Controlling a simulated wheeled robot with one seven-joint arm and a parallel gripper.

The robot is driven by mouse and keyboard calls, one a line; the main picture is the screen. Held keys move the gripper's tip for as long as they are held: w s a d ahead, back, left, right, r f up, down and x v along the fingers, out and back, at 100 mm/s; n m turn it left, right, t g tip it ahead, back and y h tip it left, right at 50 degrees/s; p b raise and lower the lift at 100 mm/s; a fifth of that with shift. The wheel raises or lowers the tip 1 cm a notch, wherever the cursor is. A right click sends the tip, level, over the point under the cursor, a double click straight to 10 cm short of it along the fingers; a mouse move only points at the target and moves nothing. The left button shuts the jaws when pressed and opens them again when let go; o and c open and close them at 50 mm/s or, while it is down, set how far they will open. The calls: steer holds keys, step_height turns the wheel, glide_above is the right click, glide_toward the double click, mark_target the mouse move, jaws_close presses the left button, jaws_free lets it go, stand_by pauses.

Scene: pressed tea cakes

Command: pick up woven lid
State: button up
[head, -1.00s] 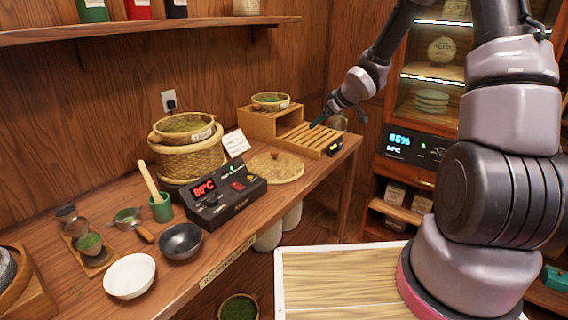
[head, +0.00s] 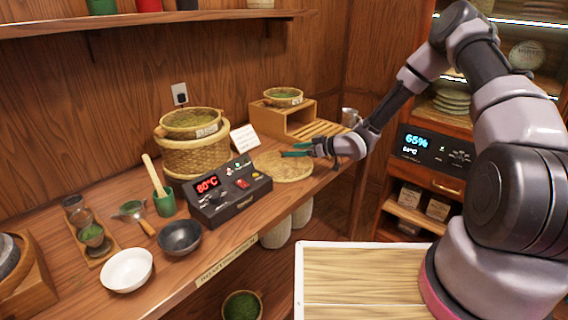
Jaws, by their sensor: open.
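The woven lid (head: 288,172) is a flat, round, tan disc lying on the wooden counter, right of the control box. My gripper (head: 291,150) is just above the far part of the lid, with its green fingers pointing left. It is open and holds nothing. The fingers hide the lid's knob and part of its far edge. I cannot tell whether the fingers touch the lid.
The black control box (head: 229,194) stands close on the left of the lid. Behind are a woven basket (head: 194,156) with a tray of green leaf on top, a small white card (head: 245,138) and a wooden stand (head: 276,118). A slatted rack lies behind my gripper.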

mark_target(283, 149)
steer(key=x, duration=0.5)
steer(key=shift+w+a+f, duration=0.15)
steer(key=shift+w+a, duration=0.05)
steer(key=shift+a, duration=0.05)
jaws_close()
